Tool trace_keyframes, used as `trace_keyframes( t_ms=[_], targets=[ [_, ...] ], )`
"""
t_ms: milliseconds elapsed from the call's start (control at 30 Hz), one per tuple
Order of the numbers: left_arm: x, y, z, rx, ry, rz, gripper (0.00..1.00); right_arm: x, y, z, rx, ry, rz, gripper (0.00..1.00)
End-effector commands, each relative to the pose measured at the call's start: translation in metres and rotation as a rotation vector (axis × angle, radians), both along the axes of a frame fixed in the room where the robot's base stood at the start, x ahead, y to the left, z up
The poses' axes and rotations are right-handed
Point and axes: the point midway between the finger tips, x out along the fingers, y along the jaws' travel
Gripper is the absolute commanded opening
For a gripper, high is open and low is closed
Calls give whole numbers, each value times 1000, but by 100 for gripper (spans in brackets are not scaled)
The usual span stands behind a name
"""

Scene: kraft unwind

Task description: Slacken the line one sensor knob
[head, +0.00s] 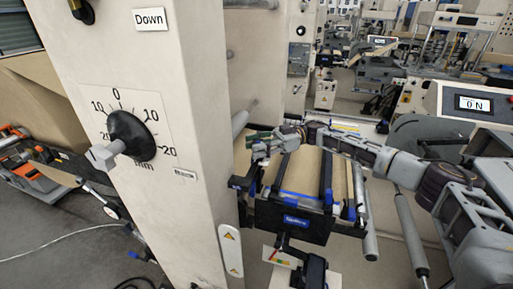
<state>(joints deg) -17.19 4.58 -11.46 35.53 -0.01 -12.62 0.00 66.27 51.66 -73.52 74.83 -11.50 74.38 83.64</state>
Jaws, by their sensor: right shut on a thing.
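My right arm reaches in from the right, over the web guide unit. My right gripper (257,146) is at the left side of this unit, close to the beige column, and is shut on a small part there. That part looks like the sensor knob, but the fingers mostly hide it and its turn cannot be seen. The web guide frame (291,222), black with blue parts and a blue label, sits below the gripper, with brown kraft web passing through it. My left gripper is not in view.
The beige column (190,120) stands close in front, left of the gripper. It carries a black dial knob (131,136) with a millimetre scale and a "Down" label (150,19). A display (474,104) reading "0 N" is at right. Metal rollers (411,236) lie lower right.

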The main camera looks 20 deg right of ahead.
Motion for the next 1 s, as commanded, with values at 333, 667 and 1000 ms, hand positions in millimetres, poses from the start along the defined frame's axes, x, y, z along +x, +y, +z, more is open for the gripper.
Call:
trace_keyframes(
  t_ms=[333,667,1000],
  targets=[
    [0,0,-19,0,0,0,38,-2,1,-11,-9,7,181,19],
    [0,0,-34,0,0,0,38,-3,0,-10,-9,8,317,19],
    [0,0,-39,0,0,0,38,-3,0,-9,-11,7,377,19]
  ],
)
